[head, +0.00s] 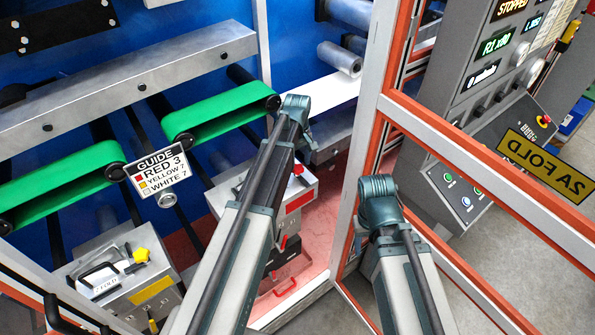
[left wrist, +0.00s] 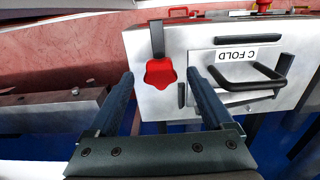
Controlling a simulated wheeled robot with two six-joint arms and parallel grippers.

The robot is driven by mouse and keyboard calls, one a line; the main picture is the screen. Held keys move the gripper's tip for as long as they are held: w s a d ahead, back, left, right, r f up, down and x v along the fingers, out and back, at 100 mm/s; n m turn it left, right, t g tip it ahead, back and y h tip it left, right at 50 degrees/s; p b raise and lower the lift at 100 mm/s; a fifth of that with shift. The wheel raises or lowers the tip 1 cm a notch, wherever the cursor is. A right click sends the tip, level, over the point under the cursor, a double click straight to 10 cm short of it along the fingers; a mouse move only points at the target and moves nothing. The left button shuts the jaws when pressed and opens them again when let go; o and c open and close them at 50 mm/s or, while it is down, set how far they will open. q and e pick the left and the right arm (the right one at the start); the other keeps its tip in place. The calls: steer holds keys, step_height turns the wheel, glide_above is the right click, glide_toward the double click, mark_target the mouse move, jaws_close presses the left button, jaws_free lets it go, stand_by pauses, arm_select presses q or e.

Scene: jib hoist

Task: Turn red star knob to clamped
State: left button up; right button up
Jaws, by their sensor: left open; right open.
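The red star knob (left wrist: 160,73) shows in the left wrist view on a pale metal box (left wrist: 218,80) with an upside-down "C FOLD" label (left wrist: 236,54). A dark bar (left wrist: 157,38) extends from the knob towards the top of the picture. My left gripper (left wrist: 160,77) is open, with its fingertips to either side of the knob in the picture; I see no contact and cannot tell the gap in depth. In the head view my left arm hides its fingers and part of a red-labelled box (head: 308,192). My right gripper's fingers are not visible.
A black handle (left wrist: 255,78) stands beside the knob on the box. In the head view, an orange-edged frame post (head: 367,125) rises between my arms. A green belt (head: 222,108), a guide sign (head: 158,171) and a yellow-knob box (head: 125,275) lie to the left.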

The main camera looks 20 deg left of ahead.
arm_select(q)
steer(key=shift+f, duration=0.2)
jaws_close()
stand_by(0.4)
steer(key=m, duration=1.3)
steer(key=shift+m, duration=2.4)
